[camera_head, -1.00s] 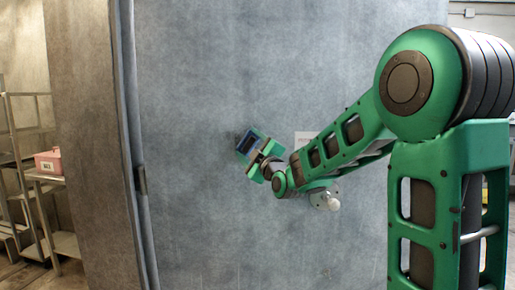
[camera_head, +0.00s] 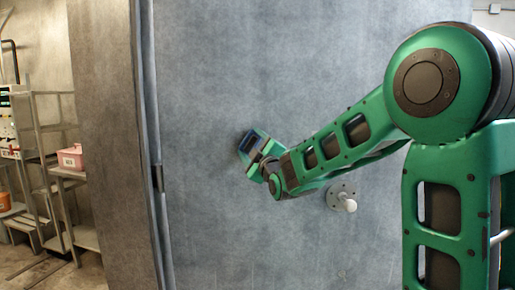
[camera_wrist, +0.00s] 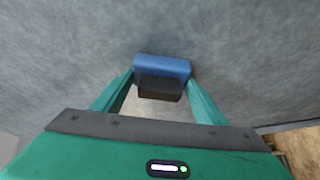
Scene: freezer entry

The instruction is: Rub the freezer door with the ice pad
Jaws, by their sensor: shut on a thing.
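The ice pad (camera_wrist: 162,68) is a blue block with a dark part on the near side. It sits between the two green fingers of my gripper (camera_wrist: 160,84) in the wrist view. In the head view my gripper (camera_head: 256,147) holds the blue pad (camera_head: 247,141) against or very close to the grey freezer door (camera_head: 230,220). I cannot tell for sure whether the pad's far face touches the door. The door is a large, frosted-looking grey panel that fills most of the head view.
A round knob on a plate (camera_head: 346,203) sticks out of the door, below and right of my gripper. A vertical edge with a latch (camera_head: 157,178) runs at the left. Metal shelves hold a pink bin (camera_head: 70,158) at far left. The door around the pad is clear.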

